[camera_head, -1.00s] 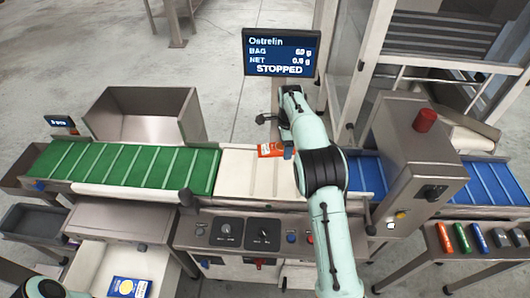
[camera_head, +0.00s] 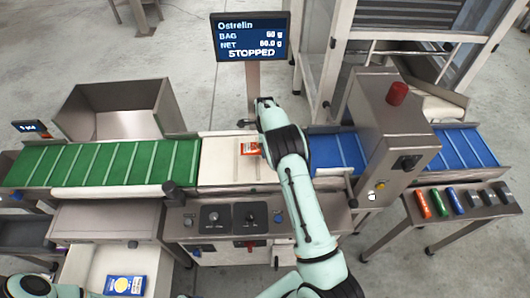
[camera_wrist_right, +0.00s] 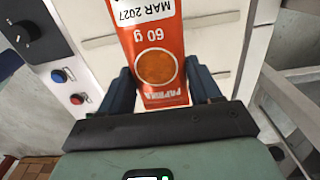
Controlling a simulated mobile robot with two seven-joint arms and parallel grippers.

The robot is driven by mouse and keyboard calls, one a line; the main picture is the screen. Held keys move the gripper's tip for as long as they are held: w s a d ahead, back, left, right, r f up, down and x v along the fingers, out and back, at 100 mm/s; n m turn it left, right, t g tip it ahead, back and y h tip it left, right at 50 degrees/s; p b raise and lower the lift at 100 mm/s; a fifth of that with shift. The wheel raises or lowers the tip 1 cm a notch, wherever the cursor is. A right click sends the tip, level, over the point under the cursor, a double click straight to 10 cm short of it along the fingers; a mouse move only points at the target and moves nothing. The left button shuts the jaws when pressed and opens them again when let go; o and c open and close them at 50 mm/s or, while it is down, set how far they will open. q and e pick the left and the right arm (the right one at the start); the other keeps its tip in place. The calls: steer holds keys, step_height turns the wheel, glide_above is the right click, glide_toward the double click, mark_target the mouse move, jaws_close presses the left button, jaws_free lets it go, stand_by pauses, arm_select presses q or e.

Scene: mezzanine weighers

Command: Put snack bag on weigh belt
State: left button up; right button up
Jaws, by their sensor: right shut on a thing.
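The orange snack bag (camera_head: 250,148) is at the white weigh belt (camera_head: 222,172), between the green and blue belts. In the right wrist view the bag (camera_wrist_right: 150,40) shows a white date label, "60 g" and an orange disc. My right gripper (camera_wrist_right: 158,78) is shut on the bag's near end, with a blue finger on each side. In the head view my right arm hides most of this gripper. The display (camera_head: 249,38) reads STOPPED, bag 60 g and a net of about 60 g, so the belt bears weight. My left gripper is out of view.
The green belt (camera_head: 105,165) on the left is empty. A steel bin (camera_head: 120,110) stands behind it. A blue and yellow packet (camera_head: 125,284) lies in the tray at lower left. A steel housing with a red knob (camera_head: 397,93) stands over the blue belt.

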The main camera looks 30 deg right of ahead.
steer(key=shift+f, duration=2.15)
steer(key=o, duration=1)
steer(key=shift+f, duration=0.15)
steer(key=shift+o, duration=0.2)
step_height(320, 180, up, 12)
steer(key=shift+r, duration=0.2)
